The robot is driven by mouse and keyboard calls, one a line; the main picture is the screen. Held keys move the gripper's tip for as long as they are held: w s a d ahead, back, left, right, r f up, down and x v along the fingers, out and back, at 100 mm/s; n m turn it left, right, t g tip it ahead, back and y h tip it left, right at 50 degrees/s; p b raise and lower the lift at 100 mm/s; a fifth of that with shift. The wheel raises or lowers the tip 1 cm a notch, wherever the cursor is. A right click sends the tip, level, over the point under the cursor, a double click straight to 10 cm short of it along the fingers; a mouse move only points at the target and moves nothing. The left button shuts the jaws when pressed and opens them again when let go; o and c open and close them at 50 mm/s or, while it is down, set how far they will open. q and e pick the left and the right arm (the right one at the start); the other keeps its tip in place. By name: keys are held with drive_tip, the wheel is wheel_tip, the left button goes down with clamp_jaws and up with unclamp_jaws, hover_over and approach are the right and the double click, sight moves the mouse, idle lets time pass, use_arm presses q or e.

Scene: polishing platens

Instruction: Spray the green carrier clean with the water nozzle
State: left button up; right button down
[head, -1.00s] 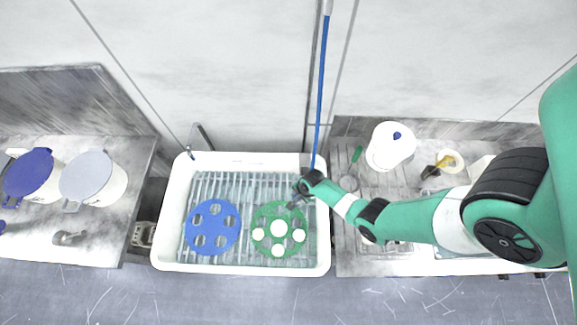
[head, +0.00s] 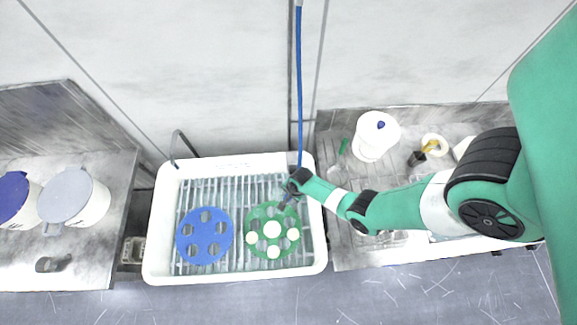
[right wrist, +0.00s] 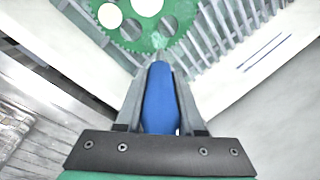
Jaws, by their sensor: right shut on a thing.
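The green carrier (head: 258,213), a toothed disc with round openings and several white discs on it, lies flat on the rack at the right side of the white sink. It is partly visible at the top of the right wrist view (right wrist: 128,40). My right gripper (head: 287,196) is shut on the blue water nozzle (right wrist: 160,100). It holds the nozzle above the carrier's far edge, with the tip pointing towards the carrier. No water spray is visible. A blue hose (head: 299,90) hangs from above down to the gripper. My left gripper is not in view.
A blue carrier (head: 205,237) lies left of the green one. The white sink's rim (head: 155,230) surrounds both, with a tap (head: 180,142) at the back left. Lidded tubs (head: 88,203) stand on the left counter. A white container (head: 372,140) stands on the right counter.

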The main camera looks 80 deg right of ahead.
drive_tip(key=w+a, duration=0.3)
drive_tip(key=a, duration=0.7)
drive_tip(key=shift+w, duration=0.15)
idle(0.4)
idle(0.6)
drive_tip(key=w+a+b, duration=0.3)
drive_tip(key=w+a, duration=0.3)
drive_tip(key=w, duration=0.2)
drive_tip(key=shift+w, duration=0.2)
idle(0.4)
idle(0.6)
